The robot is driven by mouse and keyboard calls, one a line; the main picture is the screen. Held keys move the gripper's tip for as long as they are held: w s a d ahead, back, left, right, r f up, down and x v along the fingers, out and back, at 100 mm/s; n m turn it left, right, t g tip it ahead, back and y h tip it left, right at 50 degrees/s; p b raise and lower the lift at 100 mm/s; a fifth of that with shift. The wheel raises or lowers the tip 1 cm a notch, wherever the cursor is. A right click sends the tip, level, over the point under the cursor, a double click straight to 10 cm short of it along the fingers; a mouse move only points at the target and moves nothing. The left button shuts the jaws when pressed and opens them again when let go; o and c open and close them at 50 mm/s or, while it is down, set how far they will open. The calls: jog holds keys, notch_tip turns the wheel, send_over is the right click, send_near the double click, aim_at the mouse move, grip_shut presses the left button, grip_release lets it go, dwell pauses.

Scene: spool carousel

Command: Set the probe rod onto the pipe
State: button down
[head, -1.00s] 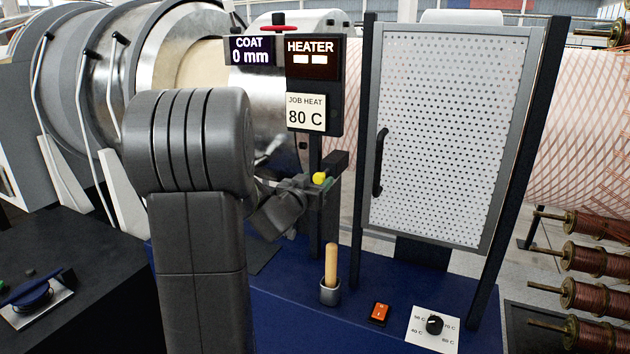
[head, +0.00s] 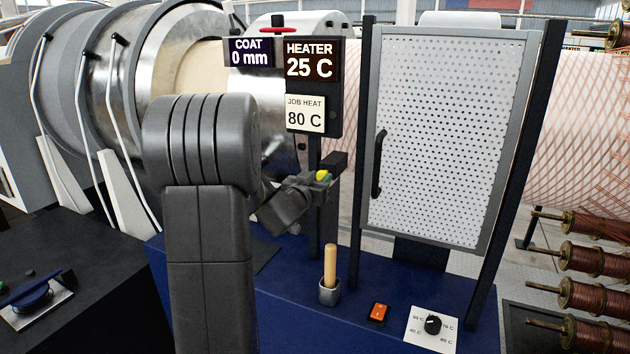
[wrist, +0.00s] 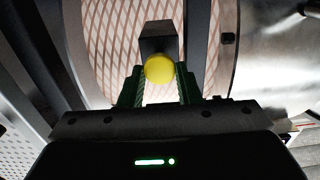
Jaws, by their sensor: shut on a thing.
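The probe rod (head: 323,175) shows only as a yellow rounded end; in the wrist view (wrist: 160,69) it sits between my green fingertips. My gripper (wrist: 158,92) is shut on it. In the head view my gripper (head: 312,183) is beside a dark block (head: 338,160) on the display post. The wrist view shows this block (wrist: 158,38) just behind the yellow end; I cannot tell whether the rod touches it. The rest of the rod is hidden. The pipe (head: 580,130), with a pinkish criss-cross winding, runs behind the perforated door at right.
The display post reads HEATER 25 C (head: 311,60), JOB HEAT 80 C and COAT 0 mm. The perforated door (head: 445,140) appears closed. A wooden-handled tool (head: 330,265) stands in a cup on the blue bench, near an orange switch (head: 377,312) and a dial (head: 433,324). Copper spools (head: 595,258) are at right.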

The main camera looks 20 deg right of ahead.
jog(key=shift+r, duration=0.15)
jog(key=c, duration=1.3)
grip_release()
jog(key=shift+o, duration=1.2)
jog(key=shift+w+d, duration=0.15)
jog(key=b+v, duration=0.2)
jog(key=v, duration=1.2)
jog(key=shift+d, duration=0.1)
